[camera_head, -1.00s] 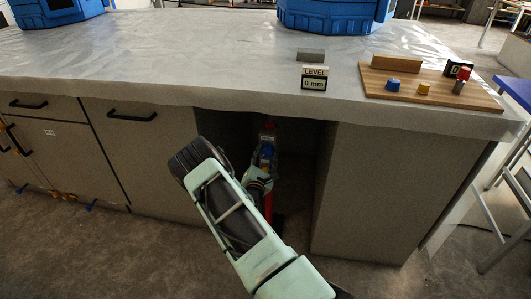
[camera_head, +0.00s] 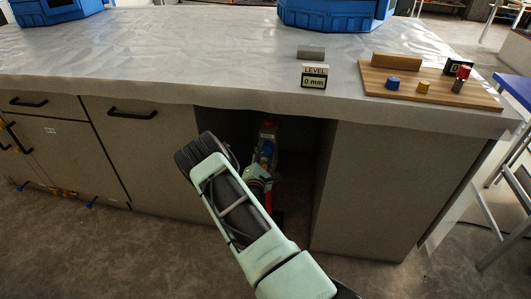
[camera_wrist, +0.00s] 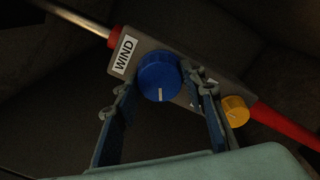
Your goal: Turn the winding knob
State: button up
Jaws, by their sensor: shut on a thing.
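The winding knob (camera_wrist: 158,77) is a round blue knob with a white pointer line, next to a WIND label (camera_wrist: 124,54) on a grey body with red ends. In the wrist view the line points down. My gripper (camera_wrist: 160,88) has its two fingers on either side of the knob and is shut on it. In the head view the grey and red device (camera_head: 268,130) stands inside the open bay under the counter, with my gripper (camera_head: 262,171) at it. A yellow knob (camera_wrist: 235,110) sits farther along the body, just past the right finger.
The bay's right side panel (camera_head: 365,190) and the counter edge close in around my arm. On the counter are a LEVEL display (camera_head: 314,77) reading 0 mm, a grey block (camera_head: 311,53) and a wooden board (camera_head: 440,95) with small coloured pieces.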

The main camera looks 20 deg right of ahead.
jog(key=o, duration=1.2)
jog(key=shift+c, duration=0.2)
jog(key=shift+s+a, duration=0.1)
jog(key=v, duration=1.1)
jog(key=shift+s+a, duration=0.25)
jog(key=shift+s, duration=0.05)
